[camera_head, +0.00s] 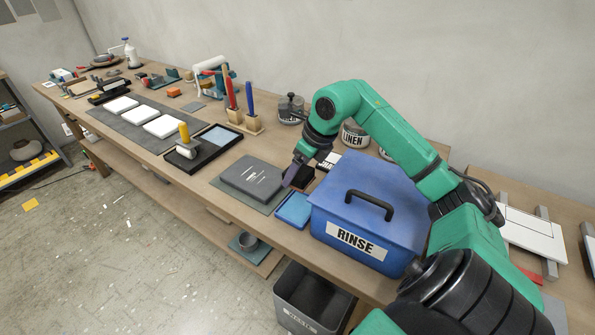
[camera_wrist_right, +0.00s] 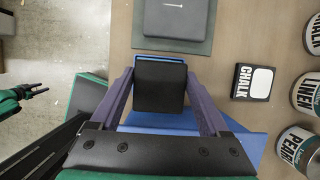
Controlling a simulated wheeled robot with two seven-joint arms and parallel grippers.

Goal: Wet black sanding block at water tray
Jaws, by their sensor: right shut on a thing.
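My right gripper (camera_head: 288,178) is shut on a black sanding block (camera_wrist_right: 160,88), which sits between its purple-grey fingers in the right wrist view. The block is above or beside a small shallow blue tray (camera_head: 293,208); whether it touches the tray I cannot tell. Blue shows past the block's far edge and below it in the wrist view. A blue box marked RINSE (camera_head: 355,237), with a black handle on top, stands just right of the tray. My left gripper (camera_wrist_right: 40,89) shows small at the left edge of the wrist view, its fingers apart and empty.
A dark grey slab (camera_head: 252,178) lies on a mat left of the blue tray. A black CHALK box (camera_wrist_right: 253,82) and several labelled tins (camera_wrist_right: 308,92) stand to the right. A grey bin (camera_head: 308,300) is below the bench's front edge. Brushes (camera_head: 240,115) stand behind.

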